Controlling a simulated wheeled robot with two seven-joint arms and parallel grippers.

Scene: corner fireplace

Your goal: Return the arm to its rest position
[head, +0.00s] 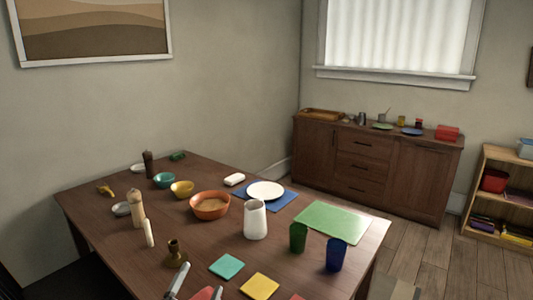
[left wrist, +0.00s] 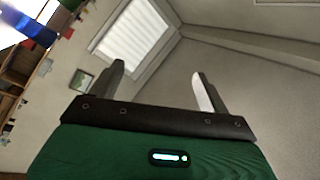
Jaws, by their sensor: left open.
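My left gripper (head: 198,281) shows at the bottom edge of the head view, two pale fingertips over the near edge of the dining table (head: 110,238). In the left wrist view the gripper's fingers (left wrist: 158,79) stand wide apart with nothing between them. They point up toward the wall, the window and the ceiling. No object is held. Most of the left arm is outside the head view. My right gripper is not in view.
The table holds a white pitcher (head: 255,221), green cup (head: 298,238), blue cup (head: 337,254), orange bowl (head: 210,207), brass vase (head: 176,254) and coloured squares near the left fingers. A sideboard (head: 365,170) and shelf (head: 494,203) stand behind. Floor at right is mostly clear.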

